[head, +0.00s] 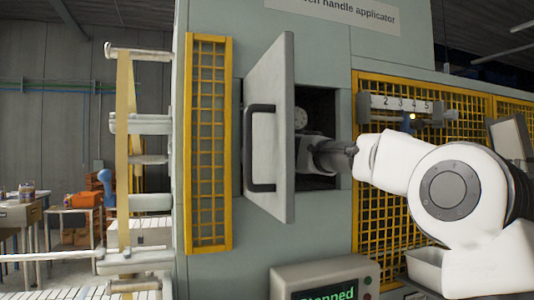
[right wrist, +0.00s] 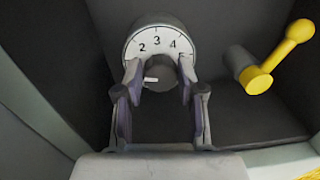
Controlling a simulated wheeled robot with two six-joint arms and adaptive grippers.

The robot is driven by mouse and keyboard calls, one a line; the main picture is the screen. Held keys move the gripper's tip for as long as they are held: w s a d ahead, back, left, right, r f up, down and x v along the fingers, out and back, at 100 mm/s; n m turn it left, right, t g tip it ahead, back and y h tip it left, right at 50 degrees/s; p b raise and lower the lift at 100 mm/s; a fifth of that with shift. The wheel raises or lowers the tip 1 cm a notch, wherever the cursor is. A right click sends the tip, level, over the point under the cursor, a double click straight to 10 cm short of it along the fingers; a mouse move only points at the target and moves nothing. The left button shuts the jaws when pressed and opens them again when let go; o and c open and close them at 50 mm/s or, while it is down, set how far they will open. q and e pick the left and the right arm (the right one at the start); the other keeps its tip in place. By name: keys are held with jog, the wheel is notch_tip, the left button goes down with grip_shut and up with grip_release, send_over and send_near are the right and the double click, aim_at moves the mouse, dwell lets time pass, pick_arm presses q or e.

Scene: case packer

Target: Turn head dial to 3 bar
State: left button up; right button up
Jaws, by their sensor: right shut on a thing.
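The head dial (right wrist: 160,45) is a grey drum with a white face inside the open cabinet; the numbers 2, 3 and 4 show in the right wrist view. Its dark centre knob (right wrist: 160,72) has a white mark on its left side, below the 2. My right gripper (right wrist: 159,78) has its two fingers on either side of the knob and is shut on it. My left gripper is in neither view.
The grey cabinet door (head: 270,130) with a black handle stands open left of my right arm. A yellow-handled lever (right wrist: 284,55) sits right of the dial. A numbered scale (head: 400,104) is on the yellow mesh guard. A display (head: 325,290) reads "Stopped".

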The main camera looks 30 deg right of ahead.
jog(key=shift+w+f, duration=0.1)
jog(key=shift+f, duration=0.15)
jog(key=m, duration=0.3)
jog(key=shift+d+f+m, duration=0.1)
jog(key=shift+m, duration=0.3)
jog(key=m, duration=0.3)
jog(key=shift+d+m, duration=0.1)
jog(key=shift+m, duration=0.2)
jog(key=m, duration=0.5)
jog(key=shift+d+y+b, duration=0.1)
jog(key=shift+y+b, duration=0.3)
jog(key=shift+m, duration=1.2)
jog(key=shift+r, duration=0.2)
